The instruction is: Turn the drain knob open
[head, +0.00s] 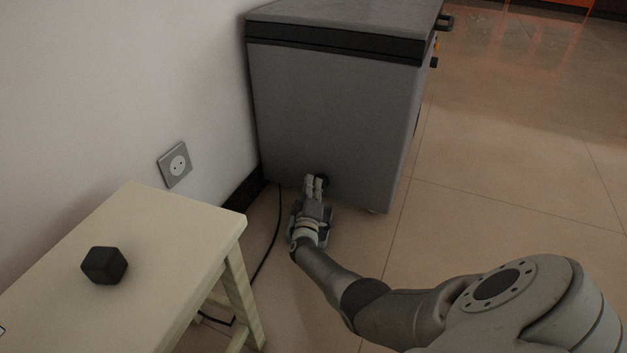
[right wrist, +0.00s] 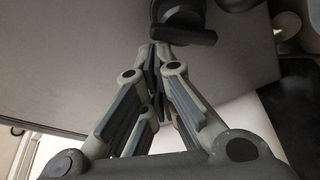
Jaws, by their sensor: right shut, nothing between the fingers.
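The drain knob (head: 323,181) is a small dark round part low on the side of a grey chest freezer (head: 330,120). In the right wrist view the knob (right wrist: 182,34) shows at the top as a black round body with a flat bar across it. My right gripper (head: 314,178) is at the knob, its fingers shut with nothing between them. In the right wrist view the fingertips (right wrist: 157,50) are beside the left end of the bar; I cannot tell if they touch it. The gripper partly hides the knob in the head view. My left gripper is not in view.
A black cable (head: 272,240) runs along the floor by the freezer. The tiled floor (head: 510,170) at the right is clear.

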